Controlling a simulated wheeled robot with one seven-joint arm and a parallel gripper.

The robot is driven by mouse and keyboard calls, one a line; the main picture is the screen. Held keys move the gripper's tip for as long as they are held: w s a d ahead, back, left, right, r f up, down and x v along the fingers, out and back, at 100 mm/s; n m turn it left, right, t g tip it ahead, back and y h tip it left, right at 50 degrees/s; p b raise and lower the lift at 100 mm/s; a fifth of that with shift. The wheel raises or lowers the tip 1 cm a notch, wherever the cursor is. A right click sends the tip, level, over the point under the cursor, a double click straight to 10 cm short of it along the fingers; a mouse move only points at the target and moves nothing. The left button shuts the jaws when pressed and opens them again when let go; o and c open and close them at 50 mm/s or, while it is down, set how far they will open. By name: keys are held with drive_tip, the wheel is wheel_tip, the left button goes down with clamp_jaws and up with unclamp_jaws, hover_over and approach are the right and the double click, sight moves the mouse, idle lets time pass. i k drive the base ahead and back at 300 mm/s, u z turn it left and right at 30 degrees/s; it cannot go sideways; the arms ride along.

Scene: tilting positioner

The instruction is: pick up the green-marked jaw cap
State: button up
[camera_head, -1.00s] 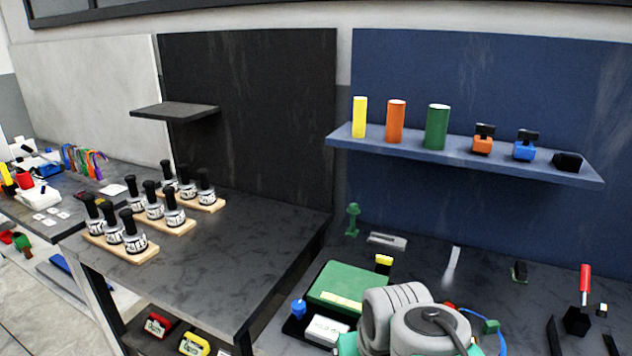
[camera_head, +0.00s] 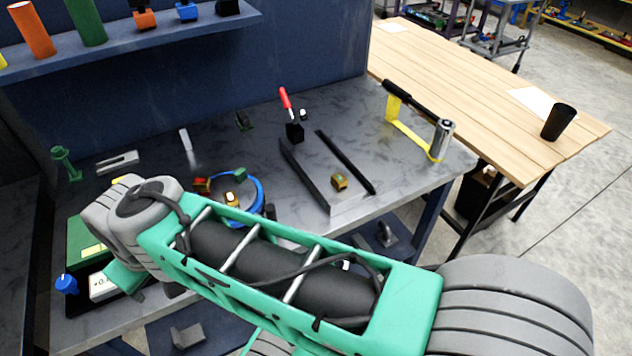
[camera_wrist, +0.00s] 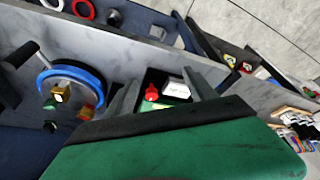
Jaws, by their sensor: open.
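In the head view a small block with a green face (camera_head: 240,174), which looks like the green-marked jaw cap, sits at the far side of a blue ring (camera_head: 257,190). A red-marked block (camera_head: 202,184) and a yellow-marked block (camera_head: 231,199) are by the same ring. My gripper (camera_wrist: 160,80) shows two dark fingers, spread apart and empty, to the right of the ring. My arm hides the gripper in the head view.
A brass block (camera_head: 338,181) stands between two dark bars (camera_head: 345,162). A red-handled tool (camera_head: 287,105) stands behind. A yellow bracket (camera_head: 412,138) is by the bench's right end.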

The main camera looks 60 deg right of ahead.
sight(338, 180)
drive_tip(key=z, duration=1.5)
drive_tip(key=k, duration=0.35)
drive_tip(key=z, duration=0.6)
